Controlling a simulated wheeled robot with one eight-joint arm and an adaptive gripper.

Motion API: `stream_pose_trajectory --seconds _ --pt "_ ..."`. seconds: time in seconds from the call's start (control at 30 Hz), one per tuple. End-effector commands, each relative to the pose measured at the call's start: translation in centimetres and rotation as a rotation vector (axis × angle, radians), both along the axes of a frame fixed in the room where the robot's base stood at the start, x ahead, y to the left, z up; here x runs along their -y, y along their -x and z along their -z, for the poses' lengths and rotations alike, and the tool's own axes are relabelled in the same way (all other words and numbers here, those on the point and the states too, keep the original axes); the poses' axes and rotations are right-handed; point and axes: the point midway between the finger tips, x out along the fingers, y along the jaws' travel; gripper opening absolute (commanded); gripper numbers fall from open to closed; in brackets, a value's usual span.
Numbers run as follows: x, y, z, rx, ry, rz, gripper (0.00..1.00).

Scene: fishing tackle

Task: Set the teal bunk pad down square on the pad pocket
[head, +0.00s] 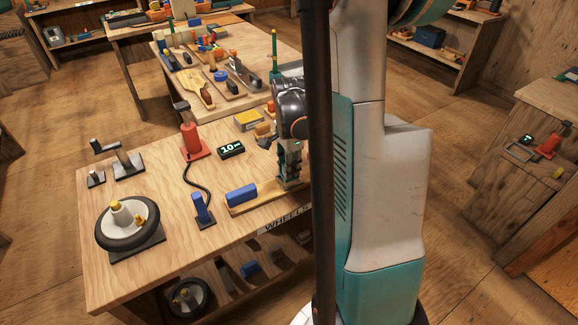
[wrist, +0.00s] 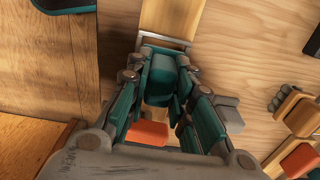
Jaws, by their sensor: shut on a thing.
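My gripper (head: 289,180) is low over the right part of a long wooden board (head: 262,202) on the bench. In the wrist view my gripper (wrist: 165,112) is closed around the teal bunk pad (wrist: 161,78), which sits between its teal-faced fingers. A grey-edged frame (wrist: 165,43), likely the pad pocket, shows across the board just beyond the pad. The fingers and pad cover much of it, so I cannot tell whether the pad touches it or is square to it. The head view does not show the pad clearly.
A blue block (head: 241,194) sits on the board's left end. An orange block (wrist: 148,133) lies near my fingers. A blue upright holder (head: 202,209), a red jack-like piece (head: 194,141), a black display (head: 231,149) and a wheel (head: 128,223) stand left on the bench.

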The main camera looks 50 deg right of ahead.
Motion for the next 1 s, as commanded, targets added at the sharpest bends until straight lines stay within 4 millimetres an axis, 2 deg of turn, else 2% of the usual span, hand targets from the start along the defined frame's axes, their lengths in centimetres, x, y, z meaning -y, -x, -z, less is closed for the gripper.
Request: stream_pose_trajectory --seconds 0.43,1.0 --pt "0.0 0.0 0.1 0.000 0.000 0.000 0.00" --pt "0.0 0.0 1.4 0.000 0.000 0.000 0.00"
